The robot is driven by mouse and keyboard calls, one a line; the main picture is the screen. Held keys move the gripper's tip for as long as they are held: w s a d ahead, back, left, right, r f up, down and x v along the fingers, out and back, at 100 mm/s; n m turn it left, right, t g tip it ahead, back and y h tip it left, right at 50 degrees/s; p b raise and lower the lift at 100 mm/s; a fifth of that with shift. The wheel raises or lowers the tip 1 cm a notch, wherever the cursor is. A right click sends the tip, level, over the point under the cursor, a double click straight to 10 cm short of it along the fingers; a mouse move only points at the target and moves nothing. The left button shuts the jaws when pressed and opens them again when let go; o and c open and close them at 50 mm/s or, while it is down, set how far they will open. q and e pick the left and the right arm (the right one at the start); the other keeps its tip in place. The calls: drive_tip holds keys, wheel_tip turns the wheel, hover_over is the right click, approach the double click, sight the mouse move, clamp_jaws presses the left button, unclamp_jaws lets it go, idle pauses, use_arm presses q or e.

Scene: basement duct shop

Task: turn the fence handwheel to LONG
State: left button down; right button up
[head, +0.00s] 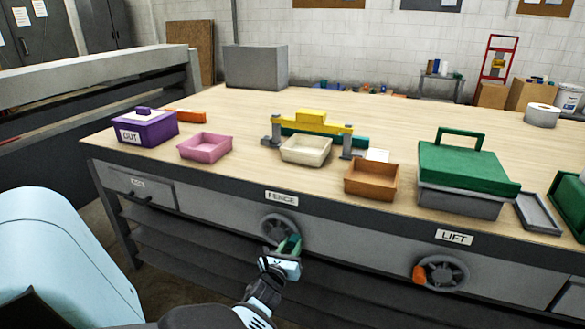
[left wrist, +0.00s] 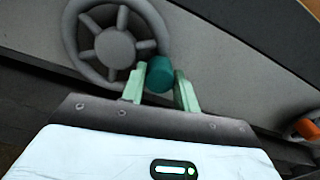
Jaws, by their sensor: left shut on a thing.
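The grey fence handwheel (head: 279,227) is on the bench's front panel, below the FENCE label (head: 282,198). It also shows in the left wrist view (left wrist: 112,46), with spokes and a round hub. My left gripper (head: 289,247) is at the wheel's lower right rim, shut on its teal knob. In the left wrist view the teal knob (left wrist: 160,73) sits between the two pale green fingers. No LONG mark is readable in either view. My right gripper is not in view.
A second handwheel (head: 444,273) with an orange knob is to the right, under the LIFT label (head: 454,237). The wooden bench top (head: 240,115) carries a purple box (head: 148,132), a pink tray (head: 205,146), a brown tray (head: 371,181) and a green-lidded box (head: 463,170).

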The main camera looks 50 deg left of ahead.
use_arm(q)
drive_tip(key=shift+d+f, duration=0.1)
drive_tip(key=shift+f, duration=0.1)
idle(0.3)
drive_tip(key=c, duration=1.1)
unclamp_jaws()
drive_tip(key=shift+r, duration=0.1)
drive_tip(key=shift+o, duration=0.2)
drive_tip(key=v, duration=0.7)
drive_tip(key=shift+s+d, duration=0.2)
drive_tip(key=shift+s, duration=0.15)
